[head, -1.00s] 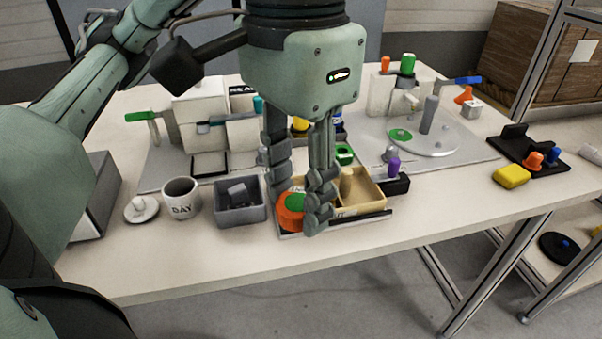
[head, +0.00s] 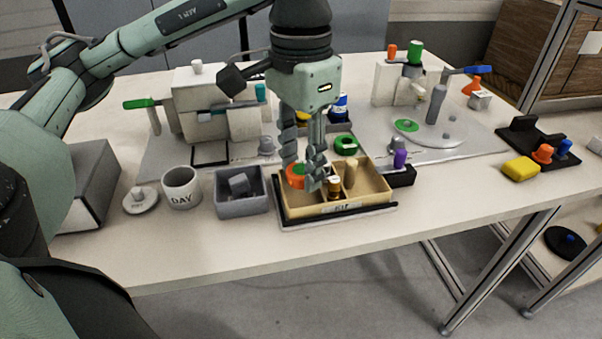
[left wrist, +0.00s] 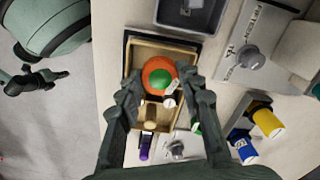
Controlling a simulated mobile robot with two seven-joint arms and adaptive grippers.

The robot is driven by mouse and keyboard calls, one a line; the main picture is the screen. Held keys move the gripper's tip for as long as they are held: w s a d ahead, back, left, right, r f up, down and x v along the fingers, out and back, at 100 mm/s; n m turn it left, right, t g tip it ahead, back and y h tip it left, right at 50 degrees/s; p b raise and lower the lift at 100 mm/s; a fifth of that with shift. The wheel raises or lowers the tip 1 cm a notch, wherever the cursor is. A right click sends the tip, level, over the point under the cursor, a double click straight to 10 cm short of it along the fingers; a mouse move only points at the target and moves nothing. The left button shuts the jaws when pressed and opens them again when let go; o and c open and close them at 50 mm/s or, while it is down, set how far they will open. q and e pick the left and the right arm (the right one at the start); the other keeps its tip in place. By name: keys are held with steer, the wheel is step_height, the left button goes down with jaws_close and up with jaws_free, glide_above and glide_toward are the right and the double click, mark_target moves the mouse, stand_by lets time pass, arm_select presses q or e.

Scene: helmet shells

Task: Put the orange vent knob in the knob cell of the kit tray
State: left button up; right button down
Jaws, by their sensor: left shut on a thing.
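The orange vent knob (head: 294,181) with a green top is between the fingers of my left gripper (head: 302,186), which is shut on it. The kit tray (head: 330,212) is a tan box on a dark base, and the knob is over or inside its left compartment; I cannot tell whether it touches the floor. In the left wrist view, the knob (left wrist: 150,70) lies between both fingertips of my left gripper (left wrist: 160,88), in front of the tray (left wrist: 145,50). A small brown bottle (head: 334,188) and a tan peg (head: 350,174) stand in the tray. My right gripper is not in view.
A grey bin (head: 240,205) with a grey block stands left of the tray, near a DAY mug (head: 181,187). A green ring (head: 345,146) lies behind the tray, and a black block with a purple knob (head: 400,160) is at its right. The front table strip is clear.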

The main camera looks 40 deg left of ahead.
mark_target(301, 194)
arm_select(q)
step_height(301, 194, down, 2)
steer(key=shift+f, duration=0.3)
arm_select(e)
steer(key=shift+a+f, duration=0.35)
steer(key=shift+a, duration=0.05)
arm_select(q)
steer(key=shift+f, duration=0.1)
steer(key=shift+f, duration=0.1)
steer(key=o, duration=0.8)
steer(key=shift+o, duration=0.2)
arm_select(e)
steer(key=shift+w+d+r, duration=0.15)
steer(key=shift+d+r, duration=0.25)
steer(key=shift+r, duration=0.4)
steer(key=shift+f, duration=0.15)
